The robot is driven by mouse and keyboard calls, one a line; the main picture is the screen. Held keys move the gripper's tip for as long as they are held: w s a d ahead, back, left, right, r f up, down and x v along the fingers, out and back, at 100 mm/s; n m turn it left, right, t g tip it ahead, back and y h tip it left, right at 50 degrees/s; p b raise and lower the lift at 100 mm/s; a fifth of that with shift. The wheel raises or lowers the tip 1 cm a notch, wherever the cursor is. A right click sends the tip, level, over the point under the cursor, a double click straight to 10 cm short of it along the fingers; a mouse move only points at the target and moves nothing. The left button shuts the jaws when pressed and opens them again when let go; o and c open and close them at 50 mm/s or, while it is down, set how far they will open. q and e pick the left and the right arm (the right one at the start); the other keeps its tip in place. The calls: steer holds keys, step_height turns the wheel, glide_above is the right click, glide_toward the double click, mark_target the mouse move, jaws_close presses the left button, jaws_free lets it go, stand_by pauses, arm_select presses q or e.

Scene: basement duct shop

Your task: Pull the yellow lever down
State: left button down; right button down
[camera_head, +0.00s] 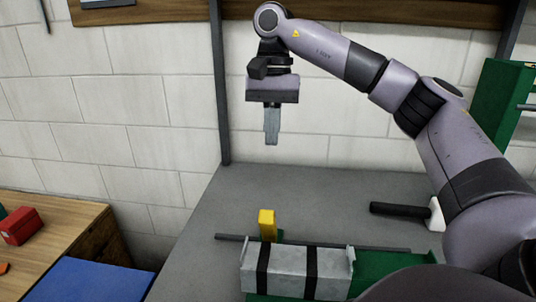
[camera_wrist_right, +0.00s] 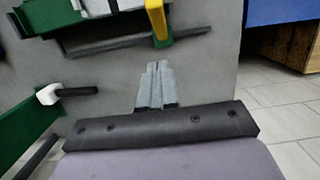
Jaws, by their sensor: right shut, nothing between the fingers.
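The yellow lever (camera_head: 267,224) stands upright behind a grey metal block with two dark bands (camera_head: 281,270) on the grey table. A thin dark rod runs along the lever's foot. In the right wrist view the yellow lever (camera_wrist_right: 159,22) shows at the top, just right of the middle. My right gripper (camera_head: 271,138) hangs in the air above the table, well above the lever and apart from it, fingers pointing down. It is shut and empty; its fingers (camera_wrist_right: 154,68) lie together in the right wrist view. My left gripper is in neither view.
A hammer with a black handle and white head (camera_head: 436,214) lies right of the lever. A green base (camera_head: 388,262) carries the block. A green frame (camera_head: 499,110) stands at the right. A wooden bench with a red box (camera_head: 19,226) and blue panel (camera_head: 93,281) is at left.

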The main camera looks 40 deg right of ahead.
steer(key=b, duration=0.4)
glide_toward(269, 230)
steer(key=w+d+f, duration=0.2)
steer(key=w+d, duration=0.1)
steer(key=d, duration=0.1)
steer(key=shift+s+a+f+p, duration=0.1)
steer(key=shift+s+a+f, duration=0.15)
steer(key=shift+a, duration=0.25)
steer(key=shift+s+a+f+p, duration=0.15)
steer(key=shift+s+a, duration=0.2)
steer(key=shift+a, duration=0.2)
steer(key=shift+s+a+f+p, duration=0.1)
steer(key=shift+s+a+f, duration=0.15)
steer(key=shift+a, duration=0.25)
